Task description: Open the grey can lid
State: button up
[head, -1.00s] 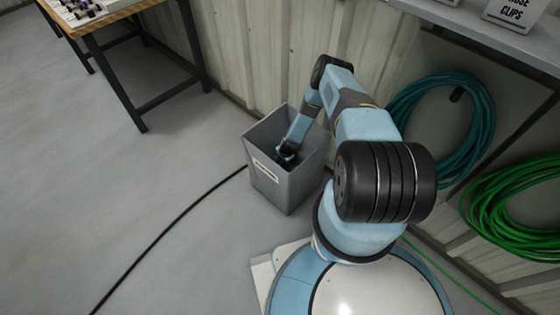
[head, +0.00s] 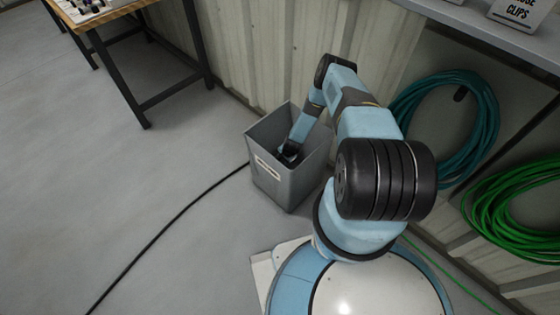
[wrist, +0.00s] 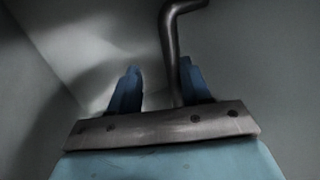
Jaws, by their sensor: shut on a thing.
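The grey can (head: 285,187) stands on the floor with a pale label on its front side. Its top looks open, and I see no lid on it in the head view. My gripper (head: 289,152) reaches down inside the can. In the wrist view, my gripper (wrist: 158,80) has two blue fingers, with a bent dark metal rod (wrist: 168,45) running down between them, near the right finger. My gripper is shut on this rod. The rod's lower end is hidden behind the gripper. Grey can walls (wrist: 265,60) surround it.
A black-legged table (head: 150,45) stands at the upper left. A corrugated wall (head: 250,60) is close behind the can. A teal hose coil (head: 480,110) and a green one (head: 500,205) hang at right. A black cable (head: 170,225) crosses the otherwise clear floor at left.

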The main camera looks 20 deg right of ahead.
jog(key=shift+s+a+f, duration=0.1)
jog(key=shift+s, duration=0.15)
jog(key=v, duration=1.3)
jog(key=shift+w+r, duration=0.2)
jog(key=shift+r, duration=0.25)
